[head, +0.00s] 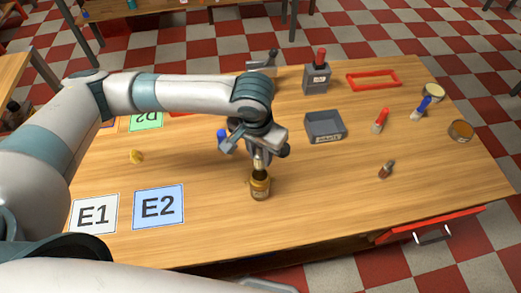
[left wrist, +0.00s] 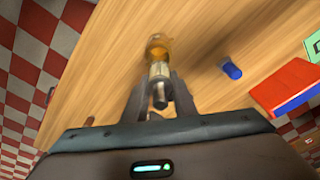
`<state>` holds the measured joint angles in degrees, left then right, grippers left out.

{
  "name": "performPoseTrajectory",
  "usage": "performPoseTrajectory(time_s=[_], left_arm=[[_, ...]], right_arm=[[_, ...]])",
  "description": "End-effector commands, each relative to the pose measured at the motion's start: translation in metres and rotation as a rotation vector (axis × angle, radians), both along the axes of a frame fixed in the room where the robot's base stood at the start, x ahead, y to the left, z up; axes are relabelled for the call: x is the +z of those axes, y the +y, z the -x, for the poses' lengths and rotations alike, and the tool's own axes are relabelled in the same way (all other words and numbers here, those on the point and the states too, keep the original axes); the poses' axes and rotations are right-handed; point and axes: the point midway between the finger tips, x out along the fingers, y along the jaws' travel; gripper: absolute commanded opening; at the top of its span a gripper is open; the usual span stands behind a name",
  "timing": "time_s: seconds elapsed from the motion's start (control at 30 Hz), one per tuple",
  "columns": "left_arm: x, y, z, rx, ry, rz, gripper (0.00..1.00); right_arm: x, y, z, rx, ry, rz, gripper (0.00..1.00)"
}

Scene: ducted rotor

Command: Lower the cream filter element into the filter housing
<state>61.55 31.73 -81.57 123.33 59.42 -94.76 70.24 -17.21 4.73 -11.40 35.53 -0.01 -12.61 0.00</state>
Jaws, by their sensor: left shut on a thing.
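The filter housing (head: 260,189) is an amber-brown cup with a dark mouth, upright on the table near the middle. My left gripper (head: 259,153) is above it, pointing down, shut on the cream filter element (head: 258,163). The element lines up roughly with the mouth of the housing; I cannot tell whether its lower end is inside. In the left wrist view the element (left wrist: 160,70) sits between the fingers (left wrist: 160,102), in front of the housing (left wrist: 156,42), which it partly hides. My right gripper is not in view.
A grey tray (head: 325,125) lies right of the gripper. A blue piece (head: 222,135) stands just left of it. Cards E1 (head: 94,213) and E2 (head: 158,206) lie left. The table around the housing is clear.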

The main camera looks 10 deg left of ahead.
Motion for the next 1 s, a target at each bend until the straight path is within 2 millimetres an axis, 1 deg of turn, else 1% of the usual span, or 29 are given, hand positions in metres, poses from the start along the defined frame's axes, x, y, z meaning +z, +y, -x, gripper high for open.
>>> performPoseTrajectory(time_s=[0.03,0.1,0.4,0.63,1.0], left_arm=[[-0.006,0.000,0.001,0.000,0.002,-0.001,0.03],[-0.012,0.000,0.001,0.000,0.003,-0.001,0.03],[-0.033,0.000,0.001,0.001,0.002,0.000,0.03],[-0.039,0.000,0.000,0.000,0.000,0.000,0.03],[-0.040,0.000,0.000,0.000,0.000,0.000,0.03]], right_arm=[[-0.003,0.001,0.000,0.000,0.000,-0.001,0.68],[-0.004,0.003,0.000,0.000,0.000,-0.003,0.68],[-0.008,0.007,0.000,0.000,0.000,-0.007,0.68],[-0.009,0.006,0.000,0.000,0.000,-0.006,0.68],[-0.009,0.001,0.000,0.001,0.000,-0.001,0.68]])
